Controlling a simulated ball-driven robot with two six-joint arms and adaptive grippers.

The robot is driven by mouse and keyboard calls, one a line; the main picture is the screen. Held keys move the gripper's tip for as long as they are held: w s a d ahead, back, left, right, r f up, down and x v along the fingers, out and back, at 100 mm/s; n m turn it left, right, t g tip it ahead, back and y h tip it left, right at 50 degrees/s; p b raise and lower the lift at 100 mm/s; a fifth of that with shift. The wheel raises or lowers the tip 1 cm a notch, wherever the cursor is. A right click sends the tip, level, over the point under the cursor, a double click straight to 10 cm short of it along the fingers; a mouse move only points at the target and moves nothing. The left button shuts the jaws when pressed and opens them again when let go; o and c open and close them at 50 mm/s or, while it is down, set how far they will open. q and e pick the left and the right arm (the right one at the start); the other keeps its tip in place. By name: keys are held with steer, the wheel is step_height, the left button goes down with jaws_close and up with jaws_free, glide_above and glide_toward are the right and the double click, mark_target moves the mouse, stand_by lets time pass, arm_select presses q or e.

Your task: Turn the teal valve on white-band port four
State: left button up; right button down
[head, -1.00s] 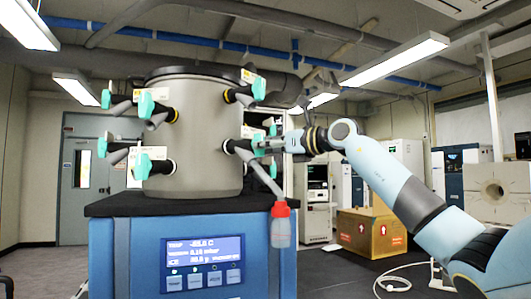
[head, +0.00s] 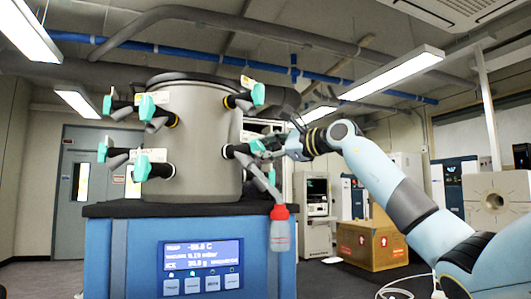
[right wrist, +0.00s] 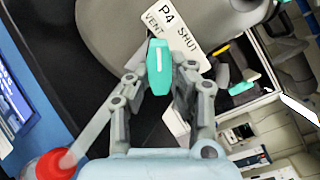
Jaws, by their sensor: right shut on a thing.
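The teal valve of port four (right wrist: 159,66) stands between my right gripper's fingers in the right wrist view. A white label reading P4, VENT and SHUT (right wrist: 172,30) lies behind it. My right gripper (right wrist: 160,80) is shut on this valve, one finger on each side. In the head view, my right gripper (head: 268,147) reaches in from the right to the lower right port of the grey drum (head: 208,135) and partly hides the valve. A flask with a red cap (head: 281,232) hangs below this port on a slanted tube. My left gripper is not in view.
Other ports with teal valves stick out of the drum, including one at upper right (head: 258,94) and one at lower left (head: 142,167). The drum stands on a blue cabinet with a display (head: 203,253). A cardboard box (head: 371,246) stands on the floor behind.

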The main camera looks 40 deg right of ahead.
steer(key=shift+n, duration=0.6)
steer(key=c, duration=1.2)
jaws_free()
steer(key=v, duration=0.7)
steer(key=shift+s, duration=0.25)
steer(key=shift+d, duration=0.1)
